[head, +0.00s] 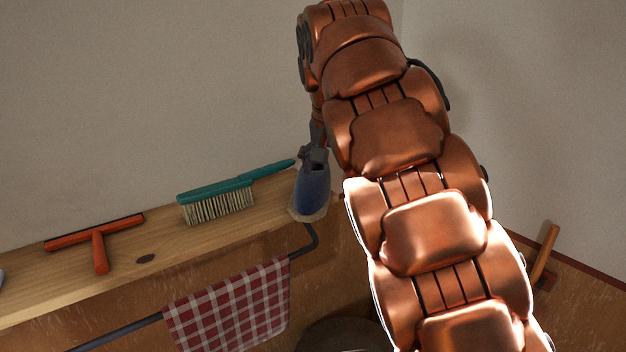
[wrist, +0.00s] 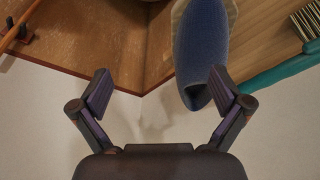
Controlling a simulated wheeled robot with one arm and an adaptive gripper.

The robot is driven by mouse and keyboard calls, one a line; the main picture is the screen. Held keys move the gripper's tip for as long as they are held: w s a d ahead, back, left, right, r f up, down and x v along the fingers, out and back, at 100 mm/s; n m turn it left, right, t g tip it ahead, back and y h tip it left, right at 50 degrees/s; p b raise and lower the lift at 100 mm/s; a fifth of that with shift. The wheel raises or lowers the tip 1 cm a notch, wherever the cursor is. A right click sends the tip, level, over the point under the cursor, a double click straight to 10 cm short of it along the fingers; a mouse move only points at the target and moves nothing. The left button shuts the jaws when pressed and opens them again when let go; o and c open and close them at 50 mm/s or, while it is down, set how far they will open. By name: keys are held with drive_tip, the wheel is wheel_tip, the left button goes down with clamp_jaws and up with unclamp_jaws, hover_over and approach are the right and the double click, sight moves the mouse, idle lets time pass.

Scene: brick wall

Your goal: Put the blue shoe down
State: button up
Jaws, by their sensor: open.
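The blue shoe (head: 313,190) is at the right end of the wooden shelf (head: 215,228), with its pale sole edge at the shelf's front. It also shows in the wrist view (wrist: 202,45), at the top right of centre. My gripper (head: 315,154) is at the shoe's far end in the head view, partly hidden by my arm. In the wrist view my gripper (wrist: 162,84) is open with nothing gripped between its fingers. The shoe's narrow dark end is close beside the right finger; I cannot tell whether they touch.
A teal brush (head: 217,200) lies left of the shoe, its handle pointing towards it. A red squeegee (head: 97,238) lies farther left. A red checkered cloth (head: 230,308) hangs from a dark rail (head: 307,243) below the shelf. A wooden-handled tool (head: 545,254) stands at right.

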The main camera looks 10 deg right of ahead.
drive_tip(key=t+p, duration=0.1)
drive_tip(key=p, duration=0.1)
approach(313, 172)
drive_tip(key=shift+s+d+f+n, duration=0.2)
drive_tip(key=shift+d+f+n, duration=0.15)
drive_tip(key=shift+f, duration=0.2)
drive_tip(key=shift+w+a+r, duration=0.2)
drive_tip(key=shift+w+a, duration=0.2)
drive_tip(key=shift+a, duration=0.05)
drive_tip(key=shift+b+x, duration=0.3)
drive_tip(key=shift+x, duration=3.6)
drive_tip(key=shift+d, duration=0.15)
drive_tip(key=shift+c, duration=0.2)
drive_tip(key=shift+r, duration=0.1)
drive_tip(key=c, duration=1.5)
